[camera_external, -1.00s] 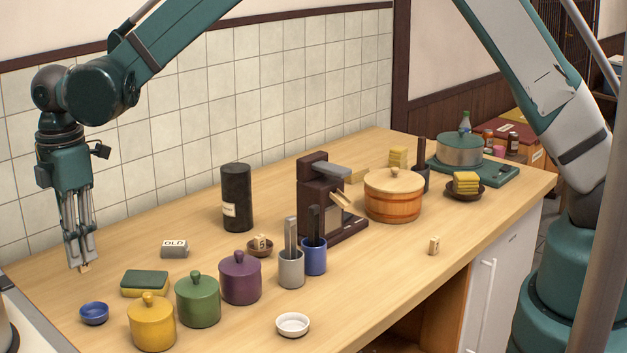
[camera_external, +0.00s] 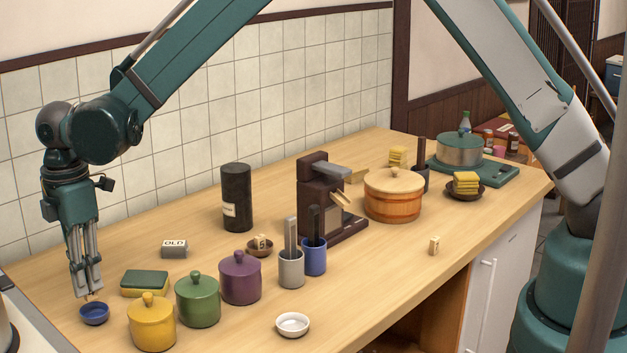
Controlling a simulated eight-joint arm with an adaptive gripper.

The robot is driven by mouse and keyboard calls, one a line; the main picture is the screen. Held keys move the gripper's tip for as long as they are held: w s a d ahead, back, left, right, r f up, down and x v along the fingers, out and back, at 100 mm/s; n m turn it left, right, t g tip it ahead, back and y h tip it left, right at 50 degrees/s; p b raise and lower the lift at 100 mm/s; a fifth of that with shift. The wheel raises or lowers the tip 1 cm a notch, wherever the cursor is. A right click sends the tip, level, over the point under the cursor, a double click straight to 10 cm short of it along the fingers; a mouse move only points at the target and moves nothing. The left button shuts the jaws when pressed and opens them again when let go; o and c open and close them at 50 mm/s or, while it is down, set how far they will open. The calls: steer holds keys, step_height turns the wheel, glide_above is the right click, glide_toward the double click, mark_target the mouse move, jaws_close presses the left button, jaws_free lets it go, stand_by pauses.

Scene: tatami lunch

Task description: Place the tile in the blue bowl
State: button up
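The small blue bowl (camera_external: 94,316) sits at the front left of the counter. My gripper (camera_external: 89,294) points straight down just above the bowl's far rim. A small pale tile (camera_external: 91,298) shows between its fingertips, mostly hidden by them, and the fingers look shut on it. I cannot tell whether the tile touches the bowl. Another pale tile (camera_external: 434,246) stands alone on the counter at the right. A tile marked 5 (camera_external: 262,242) sits in a small brown dish (camera_external: 257,251).
Close to the bowl stand a yellow lidded pot (camera_external: 152,325), a green pot (camera_external: 198,302) and a green-topped sponge (camera_external: 145,282). A grey block marked OLD (camera_external: 174,250) lies behind. A white dish (camera_external: 292,325) is at the front. The right front counter is mostly clear.

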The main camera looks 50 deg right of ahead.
mark_target(89, 300)
steer(key=shift+f+b, duration=0.3)
steer(key=shift+f, duration=1.4)
steer(key=o, duration=0.7)
steer(key=shift+r, duration=0.1)
steer(key=shift+r+p, duration=0.85)
steer(key=shift+r, duration=2.55)
